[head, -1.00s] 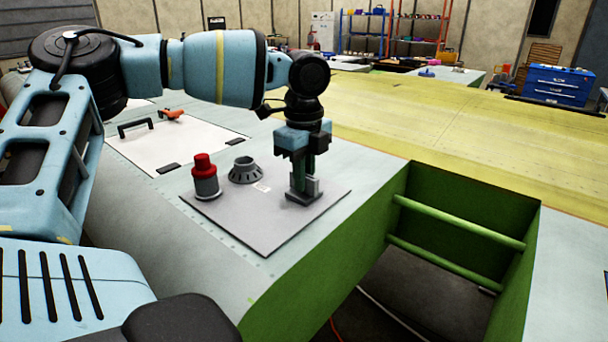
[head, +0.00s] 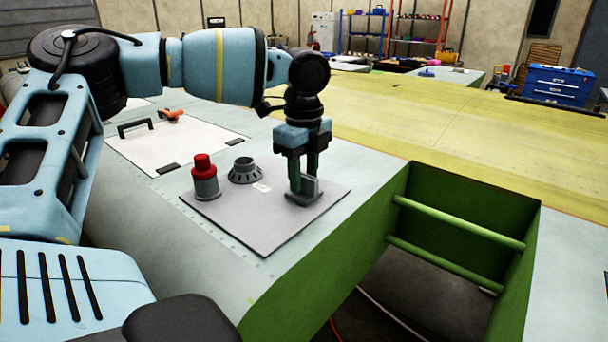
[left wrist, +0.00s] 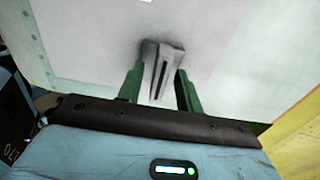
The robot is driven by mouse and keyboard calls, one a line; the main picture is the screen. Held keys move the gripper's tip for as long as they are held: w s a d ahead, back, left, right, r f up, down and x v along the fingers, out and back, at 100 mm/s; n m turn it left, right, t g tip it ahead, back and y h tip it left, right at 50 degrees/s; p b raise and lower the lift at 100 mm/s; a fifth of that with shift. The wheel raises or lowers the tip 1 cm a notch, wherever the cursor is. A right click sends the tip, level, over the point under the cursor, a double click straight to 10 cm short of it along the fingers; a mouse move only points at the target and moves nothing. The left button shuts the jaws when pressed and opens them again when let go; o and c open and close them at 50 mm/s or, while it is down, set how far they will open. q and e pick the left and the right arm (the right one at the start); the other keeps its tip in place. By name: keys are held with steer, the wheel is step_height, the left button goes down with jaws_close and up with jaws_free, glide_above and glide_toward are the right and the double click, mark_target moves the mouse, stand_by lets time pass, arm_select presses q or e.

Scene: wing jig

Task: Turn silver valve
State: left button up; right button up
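The silver valve (head: 311,187) is a small grey upright handle on a dark base, at the right part of a grey panel (head: 262,224). In the left wrist view the valve (left wrist: 163,56) is a tapered metal piece with a dark slot. My left gripper (head: 303,178) points straight down over it. Its two green fingers stand on either side of the handle, and narrow gaps show beside it in the left wrist view, so the gripper (left wrist: 159,76) looks open around the valve. The fingertips' exact contact is hidden. My right gripper is not in view.
On the same panel stand a red-topped grey cylinder (head: 205,178) and a dark ribbed round knob (head: 244,171). A white hatch with a black handle (head: 135,127) and an orange handle (head: 171,115) lies behind. A deep green-walled opening (head: 465,211) is to the right.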

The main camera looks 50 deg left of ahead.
mark_target(304, 175)
arm_select(q)
step_height(304, 175, up, 8)
steer(key=shift+f, duration=0.25)
steer(key=shift+f, duration=0.1)
stand_by(0.5)
